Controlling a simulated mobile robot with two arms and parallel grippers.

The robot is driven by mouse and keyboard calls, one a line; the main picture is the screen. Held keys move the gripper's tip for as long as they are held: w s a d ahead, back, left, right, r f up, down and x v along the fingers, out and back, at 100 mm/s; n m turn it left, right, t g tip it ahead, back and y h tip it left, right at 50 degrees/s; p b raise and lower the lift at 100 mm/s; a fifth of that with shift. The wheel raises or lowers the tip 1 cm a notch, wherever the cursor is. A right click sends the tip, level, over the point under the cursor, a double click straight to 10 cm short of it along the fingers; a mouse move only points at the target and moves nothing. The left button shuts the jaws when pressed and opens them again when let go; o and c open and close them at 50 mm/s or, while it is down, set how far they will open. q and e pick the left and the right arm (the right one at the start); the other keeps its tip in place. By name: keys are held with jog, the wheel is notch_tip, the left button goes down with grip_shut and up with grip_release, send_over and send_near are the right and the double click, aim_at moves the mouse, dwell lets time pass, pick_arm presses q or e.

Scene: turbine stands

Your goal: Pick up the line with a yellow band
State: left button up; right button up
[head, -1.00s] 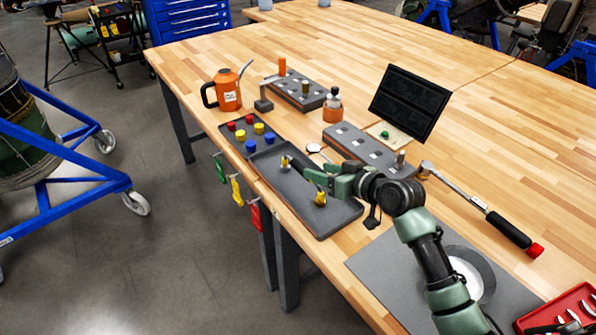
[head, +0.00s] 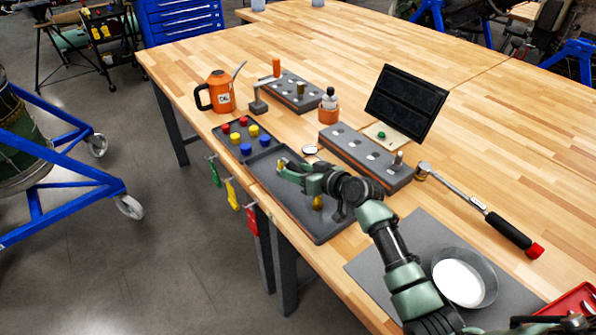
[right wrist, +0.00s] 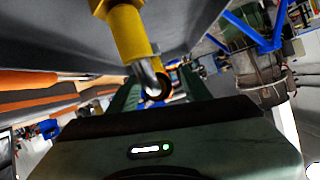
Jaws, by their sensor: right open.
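A dark grey tray (head: 325,228) lies along the table's near left edge. A small yellow-banded piece (head: 281,163) stands at its far end, beside the fingertips of my right gripper (head: 284,170). A second yellow-brass piece (head: 318,202) stands in the tray under my right wrist, partly hidden. In the right wrist view a yellow band or sleeve (right wrist: 130,35) with a bent metal end shows close to the open fingers (right wrist: 155,92). I cannot tell whether the fingers touch it. My left gripper is not in view.
A tray of red, yellow and blue caps (head: 243,135) adjoins the far end. A grey block with sockets (head: 365,160) and a dark screen (head: 406,102) stand to the right. Green, yellow and red tags (head: 232,195) hang off the table edge. A round dish (head: 464,278) sits nearer.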

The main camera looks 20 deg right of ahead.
grip_shut()
dwell(1.4)
